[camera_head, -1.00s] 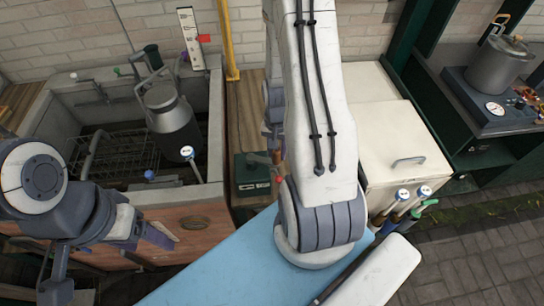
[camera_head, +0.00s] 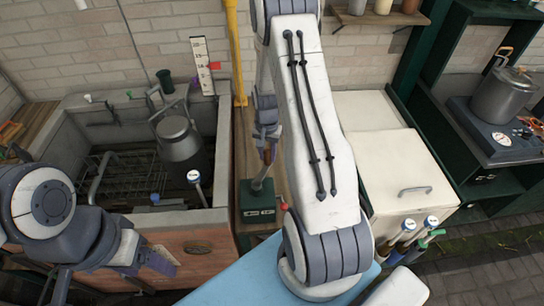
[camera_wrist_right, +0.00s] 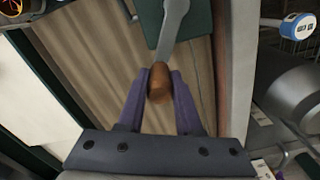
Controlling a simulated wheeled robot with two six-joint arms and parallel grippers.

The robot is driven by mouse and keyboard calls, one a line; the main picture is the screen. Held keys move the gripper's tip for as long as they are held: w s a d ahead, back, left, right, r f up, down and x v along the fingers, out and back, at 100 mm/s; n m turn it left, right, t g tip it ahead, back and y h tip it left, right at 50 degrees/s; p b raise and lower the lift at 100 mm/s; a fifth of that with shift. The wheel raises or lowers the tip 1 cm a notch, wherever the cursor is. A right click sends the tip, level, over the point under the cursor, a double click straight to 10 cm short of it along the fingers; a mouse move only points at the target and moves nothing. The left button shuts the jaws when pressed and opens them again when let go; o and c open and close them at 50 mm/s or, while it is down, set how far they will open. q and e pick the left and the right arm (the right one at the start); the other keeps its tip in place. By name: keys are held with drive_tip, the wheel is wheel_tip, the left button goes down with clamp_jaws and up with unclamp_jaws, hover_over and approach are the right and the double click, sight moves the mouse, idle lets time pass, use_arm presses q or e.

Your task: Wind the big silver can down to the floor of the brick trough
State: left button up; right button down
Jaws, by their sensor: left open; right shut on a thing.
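The big silver can (camera_head: 178,140) hangs upright inside the brick trough (camera_head: 180,246), right of the wire rack; its bottom is lost in the dark interior. It also shows in part at the right of the wrist view (camera_wrist_right: 292,95). A green winch box (camera_head: 257,203) stands on the wooden ledge right of the trough. Its crank (camera_wrist_right: 172,28) ends in a brown wooden handle (camera_wrist_right: 159,80). My right gripper (camera_head: 267,138) is shut on this handle, one purple finger on each side. My left gripper (camera_head: 163,262) is open and empty before the trough's front wall.
A wire rack (camera_head: 125,175) lies in the trough's left part. A gauge board (camera_head: 203,65) with a red marker stands behind it, beside a yellow pipe (camera_head: 236,50). A cream cabinet (camera_head: 410,180) is right of my right arm. A pot (camera_head: 503,93) stands far right.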

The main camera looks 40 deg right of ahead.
drive_tip(key=w+a, duration=0.4)
drive_tip(key=a, duration=0.6)
drive_tip(key=s+a, duration=0.4)
drive_tip(key=a, duration=0.1)
drive_tip(key=s+d, duration=0.5)
drive_tip(key=s, duration=0.7)
drive_tip(key=w+d+p, duration=0.1)
drive_tip(key=d+p, duration=0.1)
drive_tip(key=d, duration=0.5)
drive_tip(key=shift+d+p, duration=0.25)
drive_tip(key=shift+p, duration=0.05)
drive_tip(key=c, duration=0.5)
unclamp_jaws()
